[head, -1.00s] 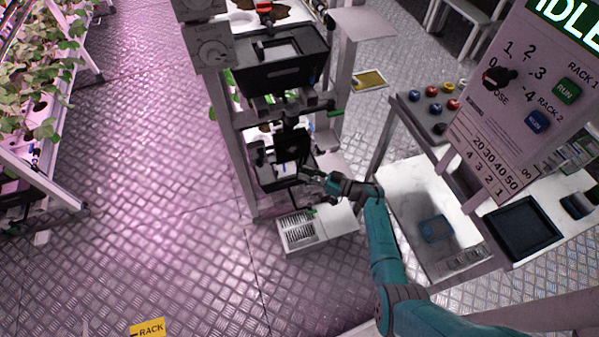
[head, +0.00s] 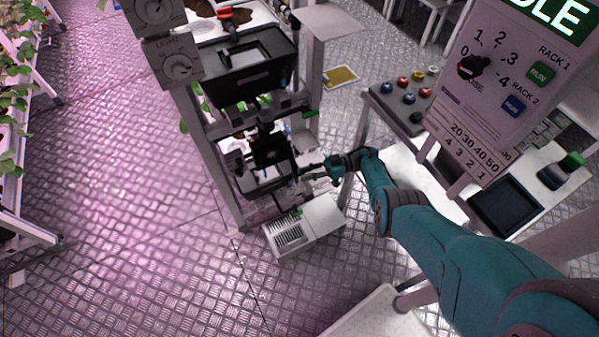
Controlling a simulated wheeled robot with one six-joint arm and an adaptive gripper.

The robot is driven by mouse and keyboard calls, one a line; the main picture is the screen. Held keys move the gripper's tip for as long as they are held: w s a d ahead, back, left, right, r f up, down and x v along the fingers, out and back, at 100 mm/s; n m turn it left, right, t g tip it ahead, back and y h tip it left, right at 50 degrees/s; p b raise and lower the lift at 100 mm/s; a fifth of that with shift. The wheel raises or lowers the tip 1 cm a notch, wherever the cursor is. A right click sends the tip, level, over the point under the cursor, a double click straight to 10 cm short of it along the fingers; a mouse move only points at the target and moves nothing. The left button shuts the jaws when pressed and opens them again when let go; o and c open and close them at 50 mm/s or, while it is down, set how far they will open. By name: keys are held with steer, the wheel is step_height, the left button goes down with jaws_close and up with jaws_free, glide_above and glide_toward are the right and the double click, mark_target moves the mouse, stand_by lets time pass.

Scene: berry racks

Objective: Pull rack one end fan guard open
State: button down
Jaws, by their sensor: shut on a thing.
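A rack end stands left of centre in the head view. On its lower part is a dark, square-framed fan guard (head: 291,168), partly in shadow around the dark fan area. My gripper (head: 303,170) comes in from the right at the guard's right edge, on a teal arm. It is small and dark here; its jaws look shut on the guard's edge, though the exact contact is hard to see. How far the guard stands from the rack cannot be told.
A white vented box (head: 312,231) sits on the floor below. A black bin (head: 245,77) and dial boxes (head: 180,66) are above. A control stand (head: 480,110) and bench (head: 510,215) stand at right. The metal floor at left (head: 130,190) is clear.

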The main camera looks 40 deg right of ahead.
steer(key=shift+d, duration=0.1)
stand_by(0.4)
steer(key=c, duration=1)
jaws_free()
steer(key=shift+r, duration=0.1)
steer(key=shift+r, duration=4.95)
